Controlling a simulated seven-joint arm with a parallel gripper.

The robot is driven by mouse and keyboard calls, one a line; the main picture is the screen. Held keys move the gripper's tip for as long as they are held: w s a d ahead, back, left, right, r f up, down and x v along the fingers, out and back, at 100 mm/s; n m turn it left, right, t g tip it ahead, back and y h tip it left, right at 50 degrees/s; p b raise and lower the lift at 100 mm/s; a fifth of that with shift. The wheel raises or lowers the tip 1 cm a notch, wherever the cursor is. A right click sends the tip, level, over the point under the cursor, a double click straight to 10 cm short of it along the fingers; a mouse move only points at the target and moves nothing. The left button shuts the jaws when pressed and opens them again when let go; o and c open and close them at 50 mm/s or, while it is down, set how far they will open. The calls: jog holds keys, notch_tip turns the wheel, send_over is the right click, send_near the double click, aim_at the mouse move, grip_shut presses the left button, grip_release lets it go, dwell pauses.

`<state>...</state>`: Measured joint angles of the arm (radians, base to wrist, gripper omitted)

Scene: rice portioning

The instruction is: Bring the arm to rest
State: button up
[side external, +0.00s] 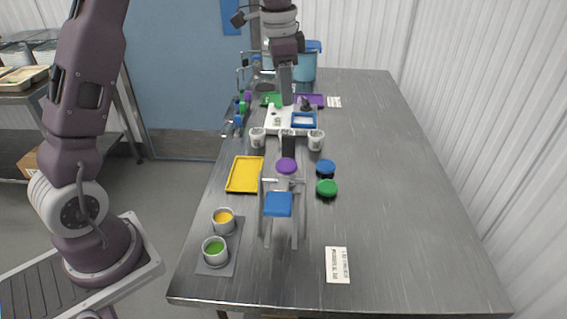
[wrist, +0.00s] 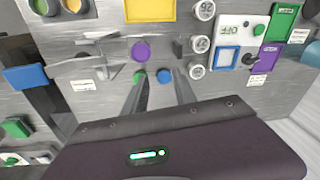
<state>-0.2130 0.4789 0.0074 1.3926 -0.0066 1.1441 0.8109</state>
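My gripper (side external: 286,98) hangs pointing down above the far part of the steel table (side external: 395,215) in the side external view. Its fingers are seen almost edge-on there, overlapping the white scale board. In the wrist view my gripper (wrist: 159,85) shows two grey fingers standing apart with nothing held between them. Below them lie a green lid (wrist: 140,82), a blue lid (wrist: 164,76) and a purple lid (wrist: 141,50). The gripper is clear of these lids. The exact height above the table cannot be told.
A blue-topped stand (side external: 278,205) rises mid-table, near the yellow tray (side external: 243,174). A blue bucket (side external: 305,65) stands far back. The table's right side is clear.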

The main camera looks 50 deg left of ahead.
jog(key=s+d+r+n+t, duration=0.1)
jog(key=s+d+r, duration=0.25)
jog(key=s, duration=0.25)
jog(key=s+d+r+n+t, duration=0.1)
jog(key=s+d+r+n, duration=0.1)
jog(key=s+r, duration=0.3)
jog(key=s+d+f+n+t, duration=0.1)
jog(key=s+d+f+n, duration=0.1)
jog(key=s, duration=0.7)
jog(key=s+d+f+n+t, duration=0.1)
jog(key=s+d+f, duration=0.1)
jog(key=s, duration=0.8)
jog(key=shift+s+f+n, duration=0.15)
jog(key=shift+f+n, duration=0.25)
jog(key=shift+f, duration=0.2)
jog(key=shift+d, duration=0.1)
